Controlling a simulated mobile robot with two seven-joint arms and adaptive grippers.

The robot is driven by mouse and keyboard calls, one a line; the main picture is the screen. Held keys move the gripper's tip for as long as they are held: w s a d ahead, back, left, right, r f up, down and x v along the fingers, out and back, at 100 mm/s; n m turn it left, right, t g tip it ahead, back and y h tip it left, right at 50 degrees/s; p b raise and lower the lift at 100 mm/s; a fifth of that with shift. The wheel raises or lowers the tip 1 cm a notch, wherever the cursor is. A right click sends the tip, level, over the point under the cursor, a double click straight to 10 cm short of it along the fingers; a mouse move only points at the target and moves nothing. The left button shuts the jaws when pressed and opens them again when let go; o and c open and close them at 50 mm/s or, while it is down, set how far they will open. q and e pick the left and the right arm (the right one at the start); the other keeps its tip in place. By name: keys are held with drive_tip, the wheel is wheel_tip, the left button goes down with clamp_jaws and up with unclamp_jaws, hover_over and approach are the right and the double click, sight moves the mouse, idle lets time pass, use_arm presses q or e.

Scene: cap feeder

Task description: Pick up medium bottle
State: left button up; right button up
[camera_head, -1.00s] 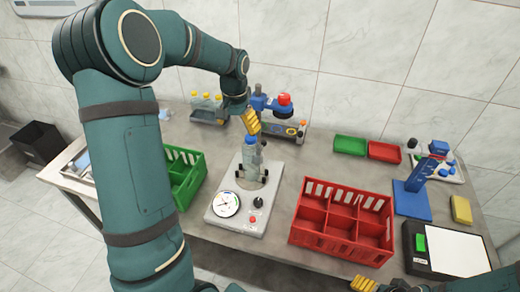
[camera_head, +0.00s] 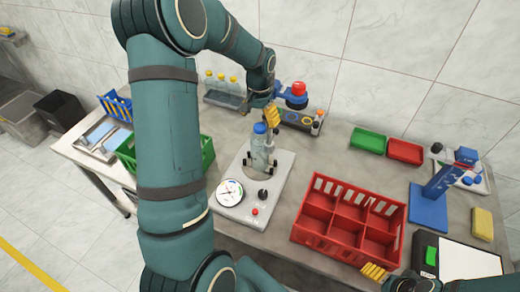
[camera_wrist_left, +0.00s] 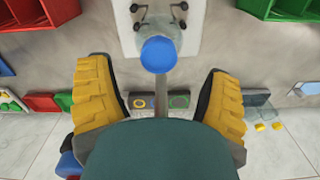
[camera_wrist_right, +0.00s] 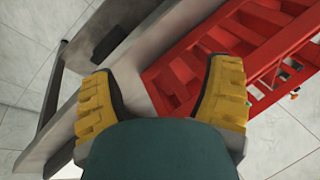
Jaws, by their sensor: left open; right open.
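A clear bottle with a blue cap (camera_head: 260,143) stands upright on the grey gauge fixture (camera_head: 236,205), between its dark clamps. My left gripper (camera_head: 270,112) is open and empty, just behind and above the bottle in the head view. In the left wrist view the blue cap (camera_wrist_left: 159,54) shows ahead of the spread yellow fingers, apart from them. Several clear bottles with yellow caps (camera_head: 221,82) stand in a rack at the back left; I cannot tell which bottle is the medium one. My right gripper (camera_head: 374,272) is open and empty by the front edge of the red crate.
The red divided crate (camera_head: 350,218) stands right of the fixture, and a green crate (camera_head: 206,152) stands left of it. A blue and red device (camera_head: 292,95) is behind the bottle. Green and red trays (camera_head: 367,140) lie at the back; a blue stand (camera_head: 430,205) is at right.

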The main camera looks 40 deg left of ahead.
sight(260, 127)
use_arm(q)
wheel_tip(260, 127, down, 5)
drive_tip(key=shift+d+f, duration=0.1)
drive_tip(key=shift+f, duration=0.05)
clamp_jaws()
idle(0.4)
